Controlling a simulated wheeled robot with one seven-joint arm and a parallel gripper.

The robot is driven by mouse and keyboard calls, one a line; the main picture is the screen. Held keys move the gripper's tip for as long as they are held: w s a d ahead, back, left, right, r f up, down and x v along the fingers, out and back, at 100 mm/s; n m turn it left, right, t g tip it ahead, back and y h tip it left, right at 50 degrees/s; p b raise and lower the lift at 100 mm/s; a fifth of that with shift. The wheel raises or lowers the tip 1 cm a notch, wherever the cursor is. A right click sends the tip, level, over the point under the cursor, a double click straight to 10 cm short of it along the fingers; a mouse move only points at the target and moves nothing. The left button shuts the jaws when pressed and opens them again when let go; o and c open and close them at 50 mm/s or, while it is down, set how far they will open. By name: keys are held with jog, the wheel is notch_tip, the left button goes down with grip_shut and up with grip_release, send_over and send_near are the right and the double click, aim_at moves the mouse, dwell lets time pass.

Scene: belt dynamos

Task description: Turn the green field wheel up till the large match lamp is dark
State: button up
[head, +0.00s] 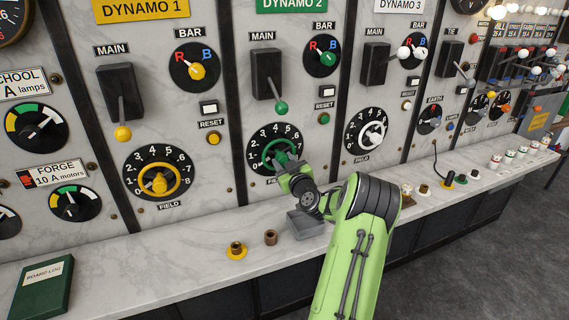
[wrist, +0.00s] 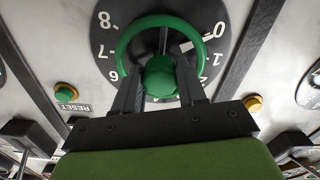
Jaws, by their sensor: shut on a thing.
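The green field wheel (head: 262,153) is on the DYNAMO 2 panel, on a round black dial marked with white numbers. In the wrist view, the green wheel (wrist: 127,50) appears upside down around its green hub. A white pointer mark (wrist: 187,46) lies inside its ring, toward the 0 side of the dial. My gripper (head: 286,166) reaches the wheel from the front. Its two dark fingers (wrist: 160,88) are shut on the green hub, one on each side. I cannot make out a large match lamp in either view.
A yellow field wheel (head: 160,183) is to the left and a white one (head: 373,134) to the right. The DYNAMO 2 main lever (head: 281,106) has a green knob above the wheel. A marble ledge (head: 180,258) below holds several small posts and a green log book (head: 42,287).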

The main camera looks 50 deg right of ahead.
jog(key=shift+f+m, duration=0.15)
jog(key=shift+m, duration=0.15)
jog(key=m, duration=1.7)
jog(key=shift+w+a, duration=0.1)
jog(key=shift+a, duration=0.1)
jog(key=m+p, duration=0.3)
jog(key=m, duration=0.3)
dwell(0.4)
jog(key=o, duration=0.8)
jog(key=shift+c, duration=0.2)
jog(key=shift+o, duration=1.4)
jog(key=shift+a+r, duration=0.1)
jog(key=shift+r, duration=0.15)
